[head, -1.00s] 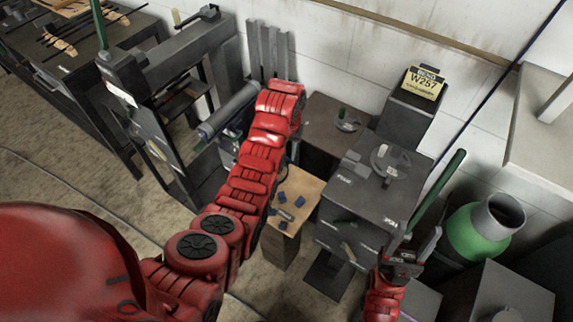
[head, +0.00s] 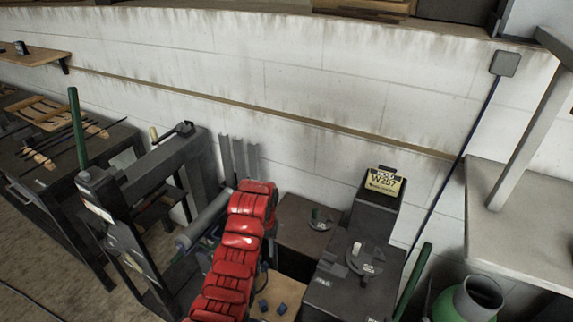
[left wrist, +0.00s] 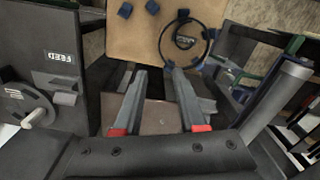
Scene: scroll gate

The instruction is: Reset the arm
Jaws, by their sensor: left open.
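My left arm (head: 236,255) is red and rises from the bottom of the head view. Its gripper is hidden there behind the arm. In the left wrist view my left gripper (left wrist: 160,75) shows two grey fingers with red bases, spread apart with nothing between them. A brown surface (left wrist: 155,116) lies below the fingers. My right gripper is in neither current view.
A wooden-topped stand (left wrist: 190,42) holds blue pieces and a dark cable loop (left wrist: 184,42). A dark machine marked FEED (left wrist: 48,65) is at left in the wrist view. The head view shows a W257 sign (head: 383,182), a green cylinder (head: 450,303) and a roller machine (head: 135,205).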

